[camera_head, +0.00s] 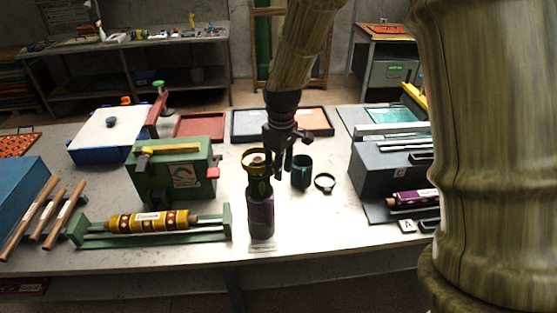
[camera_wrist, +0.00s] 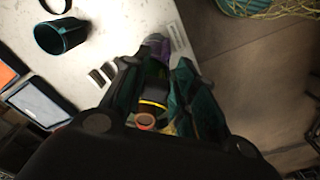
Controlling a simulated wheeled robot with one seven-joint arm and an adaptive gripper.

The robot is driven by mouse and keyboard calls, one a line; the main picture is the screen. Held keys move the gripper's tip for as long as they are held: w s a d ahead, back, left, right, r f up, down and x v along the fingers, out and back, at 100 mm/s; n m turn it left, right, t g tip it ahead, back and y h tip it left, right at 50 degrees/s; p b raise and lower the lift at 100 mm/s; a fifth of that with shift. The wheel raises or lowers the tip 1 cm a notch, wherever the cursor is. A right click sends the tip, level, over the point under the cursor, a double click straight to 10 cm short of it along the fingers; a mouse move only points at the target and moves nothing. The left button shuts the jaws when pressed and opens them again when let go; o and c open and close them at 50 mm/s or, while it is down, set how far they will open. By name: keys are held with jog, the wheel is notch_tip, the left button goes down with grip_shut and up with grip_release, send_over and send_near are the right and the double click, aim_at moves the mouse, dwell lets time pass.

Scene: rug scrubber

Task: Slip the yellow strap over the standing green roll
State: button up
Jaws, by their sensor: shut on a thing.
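The standing roll (camera_head: 261,213) is upright near the table's front edge, with a purple lower part and a green upper part. The yellow strap (camera_head: 257,155) shows as a ring at the roll's top. In the wrist view the yellow strap (camera_wrist: 152,103) appears as a band by the roll's top end, where an orange-brown core (camera_wrist: 145,121) shows. My gripper (camera_head: 273,150) points down at the upper right side of the roll and is shut on the strap. The fingers partly hide the strap, and I cannot tell how far it encircles the roll.
A teal cup (camera_head: 302,172) and a dark ring (camera_head: 325,183) stand close right of the roll. A green box (camera_head: 172,185) and a green rack (camera_head: 226,224) with a yellow roller are left. A grey case (camera_head: 375,178) is right.

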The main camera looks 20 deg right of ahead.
notch_tip(320, 180, down, 12)
jog(key=b, duration=0.6)
jog(key=shift+r, duration=0.25)
dwell(0.5)
jog(key=o, duration=0.9)
jog(key=shift+o, duration=0.2)
notch_tip(320, 180, up, 12)
jog(key=shift+s+d, duration=0.15)
